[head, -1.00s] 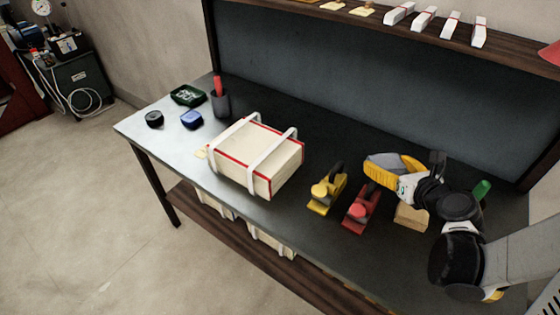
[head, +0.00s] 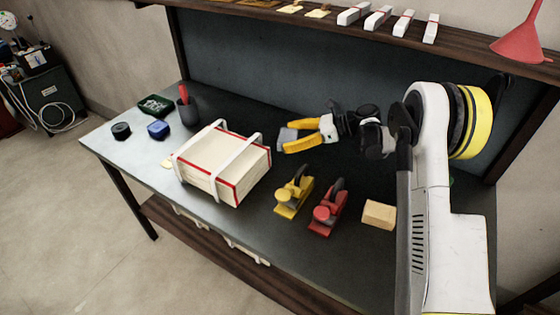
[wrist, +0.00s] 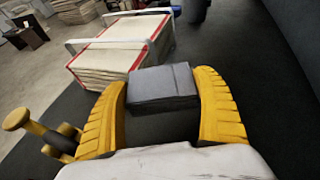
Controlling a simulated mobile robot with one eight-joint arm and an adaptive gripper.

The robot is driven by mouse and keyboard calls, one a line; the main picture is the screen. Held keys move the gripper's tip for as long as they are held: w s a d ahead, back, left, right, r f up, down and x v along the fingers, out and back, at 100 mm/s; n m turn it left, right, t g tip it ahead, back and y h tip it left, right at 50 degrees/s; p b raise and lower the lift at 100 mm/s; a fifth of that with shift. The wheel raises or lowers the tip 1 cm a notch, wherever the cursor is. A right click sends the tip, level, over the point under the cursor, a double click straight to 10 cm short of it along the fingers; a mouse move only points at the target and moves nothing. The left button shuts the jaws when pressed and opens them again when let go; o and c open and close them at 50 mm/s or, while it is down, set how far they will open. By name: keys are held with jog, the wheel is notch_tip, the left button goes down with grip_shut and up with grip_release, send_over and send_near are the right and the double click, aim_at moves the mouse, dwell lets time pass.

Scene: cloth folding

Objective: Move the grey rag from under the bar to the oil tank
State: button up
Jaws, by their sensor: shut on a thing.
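The grey rag (head: 287,138) is a small folded grey block between the yellow fingers of my gripper (head: 296,136). In the wrist view the rag (wrist: 163,84) sits between the two fingertips (wrist: 161,88), with a finger on each side. My gripper is shut on it and holds it over the back part of the workbench, right of the strapped bundle. I cannot make out a bar or an oil tank for certain in these views.
The workbench (head: 115,158) holds a cream strapped bundle (head: 222,165), a yellow plane (head: 292,195), a red plane (head: 327,210) and a wooden block (head: 379,214). A dark pen cup (head: 187,110) stands at the back left. A shelf (head: 250,12) runs above, with a red funnel (head: 530,35).

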aim_at(289, 160)
notch_tip(289, 160, down, 8)
jog(key=b, duration=0.3)
jog(key=shift+r, duration=0.4)
jog(key=o, duration=1.1)
jog(key=shift+o, duration=0.2)
